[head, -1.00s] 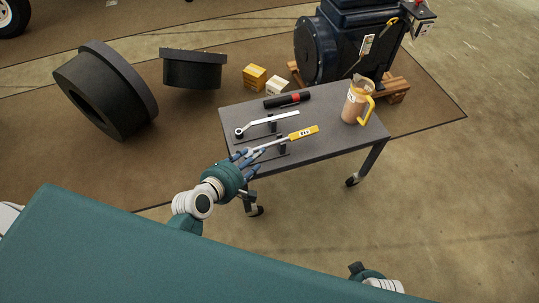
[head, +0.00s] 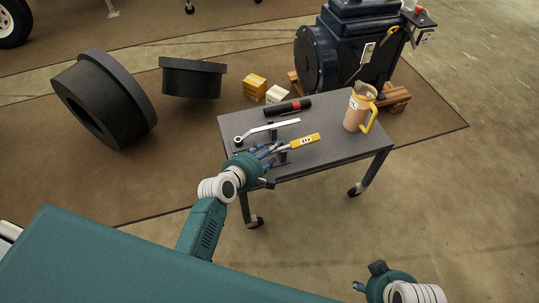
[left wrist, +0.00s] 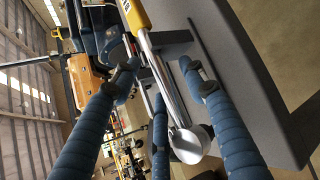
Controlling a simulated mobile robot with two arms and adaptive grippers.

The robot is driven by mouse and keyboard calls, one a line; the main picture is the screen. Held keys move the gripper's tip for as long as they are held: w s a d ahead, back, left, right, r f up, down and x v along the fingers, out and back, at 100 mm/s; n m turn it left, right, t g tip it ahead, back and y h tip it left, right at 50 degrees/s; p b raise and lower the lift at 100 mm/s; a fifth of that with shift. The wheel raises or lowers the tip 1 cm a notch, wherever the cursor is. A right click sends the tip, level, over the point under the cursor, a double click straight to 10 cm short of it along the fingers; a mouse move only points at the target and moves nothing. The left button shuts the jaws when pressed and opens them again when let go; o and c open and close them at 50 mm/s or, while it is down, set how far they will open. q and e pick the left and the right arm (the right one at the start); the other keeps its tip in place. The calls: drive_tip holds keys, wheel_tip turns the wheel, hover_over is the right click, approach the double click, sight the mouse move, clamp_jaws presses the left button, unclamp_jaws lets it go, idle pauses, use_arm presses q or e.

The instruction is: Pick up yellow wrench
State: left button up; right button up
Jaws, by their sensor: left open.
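The yellow wrench (head: 304,142), a silver shaft with a yellow handle, rests on a dark stand at the near side of the grey cart (head: 340,158). My left gripper (head: 271,155) is open at the wrench's left end. In the left wrist view the silver shaft (left wrist: 165,80) and round head (left wrist: 188,144) lie between the blue fingers of my left gripper (left wrist: 160,85), which are spread around it. I cannot tell whether any finger touches it. In the head view the gripper hides the wrench's head. My right gripper (head: 360,287) is partly seen at the bottom right, far from the cart.
A silver wrench (head: 268,129) lies on a stand behind. A black flashlight (head: 287,108) with a red band lies farther back. A pitcher (head: 358,108) with a yellow handle stands at the cart's right. A dark blue machine (head: 345,50) stands behind the cart.

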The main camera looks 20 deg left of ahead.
use_arm(q)
drive_tip(key=shift+w+f, duration=0.15)
drive_tip(key=shift+w, duration=0.05)
drive_tip(key=shift+c, duration=0.5)
clamp_jaws()
